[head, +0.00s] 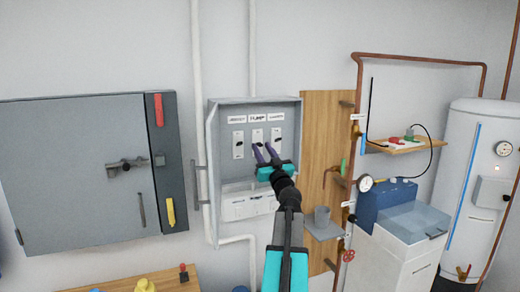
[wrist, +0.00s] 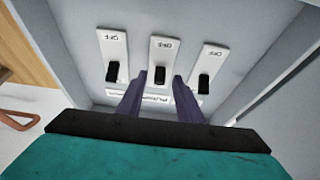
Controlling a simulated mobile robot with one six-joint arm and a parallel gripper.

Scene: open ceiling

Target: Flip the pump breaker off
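The pump breaker (head: 257,137) is the middle of three breakers in the open grey panel box (head: 252,103), under the label PUMP. In the wrist view, upside down, it is a white plate (wrist: 163,50) with an OFF mark at one end and a black lever (wrist: 159,76). The lever sits at the end away from the OFF mark, toward the label. My gripper (head: 262,149) is open in front of this breaker. In the wrist view its fingertips (wrist: 160,80) are apart, one on each side of the middle lever; contact cannot be told.
The neighbouring breakers (wrist: 113,55) and (wrist: 207,70) stand close on both sides, levers also away from OFF. The box walls surround the gripper. A grey cabinet (head: 85,170) hangs left; a wooden board (head: 318,130), copper pipes and a white tank (head: 480,170) are right.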

